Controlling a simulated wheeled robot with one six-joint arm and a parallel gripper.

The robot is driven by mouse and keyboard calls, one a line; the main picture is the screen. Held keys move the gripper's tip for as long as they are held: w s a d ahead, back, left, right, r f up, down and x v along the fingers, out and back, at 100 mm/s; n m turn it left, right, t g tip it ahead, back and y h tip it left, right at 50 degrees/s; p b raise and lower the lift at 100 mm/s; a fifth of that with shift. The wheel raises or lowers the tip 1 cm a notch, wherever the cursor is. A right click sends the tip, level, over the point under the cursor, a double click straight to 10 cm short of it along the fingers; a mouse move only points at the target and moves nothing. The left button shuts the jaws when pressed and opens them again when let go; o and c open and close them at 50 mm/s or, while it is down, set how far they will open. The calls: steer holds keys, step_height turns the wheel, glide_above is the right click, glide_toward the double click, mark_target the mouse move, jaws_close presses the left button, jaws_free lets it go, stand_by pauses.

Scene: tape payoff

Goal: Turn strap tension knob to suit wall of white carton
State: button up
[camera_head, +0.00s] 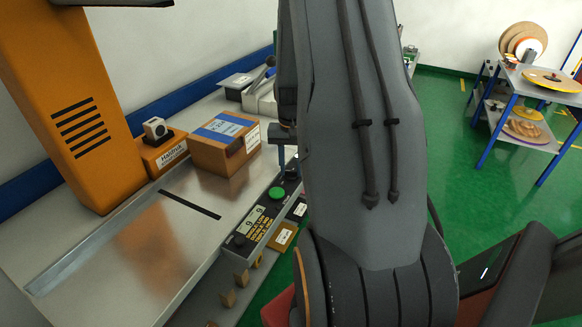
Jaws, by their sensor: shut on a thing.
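The control panel (262,217) runs along the front edge of the steel bench. It has a green button (277,194), yellow dial markings and a dark knob (239,240) at its near end. My gripper (283,158) is partly hidden behind my own arm. The gripper is shut on that knob, though the grip itself is mostly hidden. The knob's pointer cannot be read. No white carton shows clearly; the carton (216,157) on the bench is brown with blue and white labels.
An orange strapping-machine column (75,110) stands at left, beside a small orange box (163,152) with a white-faced device. Tags (284,237) and wooden blocks (228,298) lie along the bench front. A blue-legged trolley (545,95) stands at right on open green floor.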

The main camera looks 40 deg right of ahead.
mark_target(291, 171)
steer(key=o, duration=1)
steer(key=shift+o, duration=0.2)
steer(key=shift+r, duration=0.15)
steer(key=shift+r+b, duration=0.95)
steer(key=shift+r, duration=2.85)
steer(key=s+a+n, duration=0.3)
steer(key=a, duration=0.6)
steer(key=s+a+r+n+t, duration=0.1)
steer(key=s+a+n, duration=0.2)
steer(key=a, duration=0.7)
steer(key=s+a+r+n, duration=0.1)
steer(key=s+a+n, duration=0.2)
steer(key=a, duration=0.6)
steer(key=shift+s+a, duration=0.2)
steer(key=shift+s, duration=0.2)
